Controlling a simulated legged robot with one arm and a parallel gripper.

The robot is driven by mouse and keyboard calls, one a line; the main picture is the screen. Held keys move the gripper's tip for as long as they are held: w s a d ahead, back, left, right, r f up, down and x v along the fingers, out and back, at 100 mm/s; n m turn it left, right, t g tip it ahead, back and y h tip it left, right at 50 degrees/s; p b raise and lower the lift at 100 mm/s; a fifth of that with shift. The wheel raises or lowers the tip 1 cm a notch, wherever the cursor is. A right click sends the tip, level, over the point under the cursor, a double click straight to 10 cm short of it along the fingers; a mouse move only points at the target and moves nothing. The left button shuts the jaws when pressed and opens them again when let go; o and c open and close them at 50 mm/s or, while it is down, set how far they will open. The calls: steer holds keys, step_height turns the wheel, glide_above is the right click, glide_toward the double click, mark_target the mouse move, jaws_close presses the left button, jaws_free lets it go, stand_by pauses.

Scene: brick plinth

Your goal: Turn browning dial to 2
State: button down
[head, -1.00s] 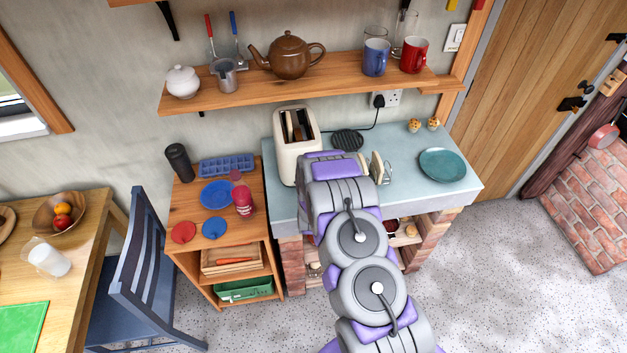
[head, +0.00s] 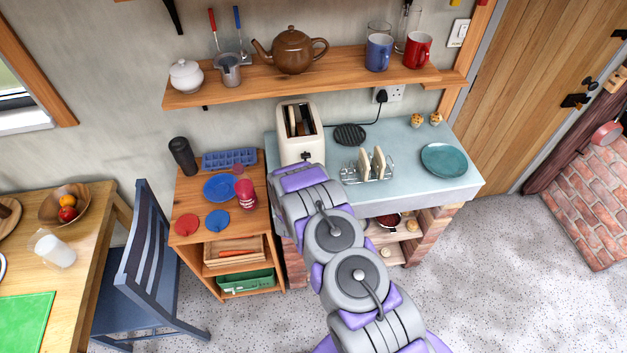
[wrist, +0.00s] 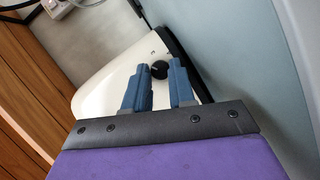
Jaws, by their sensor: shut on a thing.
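The round black browning dial (wrist: 160,69) is on that face. My gripper (wrist: 158,73) has its two blue fingers on either side of the dial, shut on it. The fingers partly cover the dial's surroundings, and I cannot read its setting. In the head view my arm hides the gripper and the dial.
A toast rack (head: 367,167) with toast, a dark round trivet (head: 350,135) and a teal plate (head: 444,159) stand on the counter (head: 420,187). A wooden side unit (head: 188,256) with blue and red items stands to the left. A shelf (head: 340,72) runs above.

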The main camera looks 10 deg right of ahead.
steer(key=shift+a, duration=0.1)
steer(key=c, duration=1)
jaws_free()
steer(key=shift+o, duration=0.2)
steer(key=b+v, duration=0.1)
steer(key=v, duration=1.6)
steer(key=shift+s, duration=0.2)
steer(key=shift+a+f, duration=0.1)
steer(key=shift+a, duration=0.05)
